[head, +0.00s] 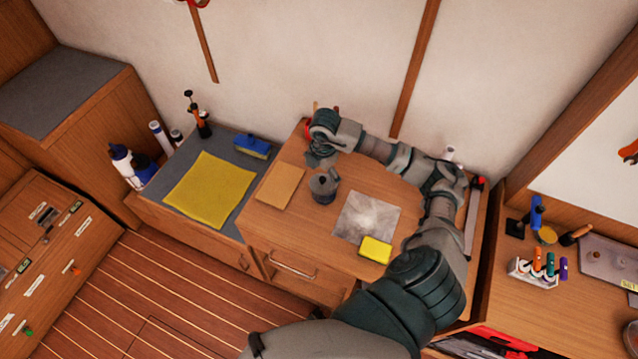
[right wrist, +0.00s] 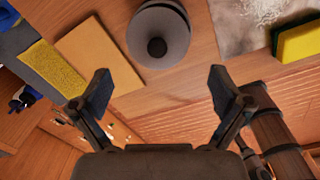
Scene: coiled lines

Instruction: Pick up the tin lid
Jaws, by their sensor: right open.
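The tin lid (head: 323,180) is grey and round with a small dark knob on top. It appears to sit on a grey tin (head: 325,197) on the wooden cabinet top. In the right wrist view the lid (right wrist: 158,30) is at the top centre, its knob facing the camera. My right gripper (head: 318,158) is just behind the lid in the head view, apart from it. In the right wrist view its two fingers (right wrist: 160,88) are spread, with nothing between them. My left gripper is not in view.
On the cabinet top (head: 290,225) lie a tan board (head: 281,187), a grey-white sheet (head: 366,217) and a yellow sponge (head: 376,250). A yellow cloth (head: 210,190) and a blue brush (head: 252,147) lie on the lower cabinet to the left.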

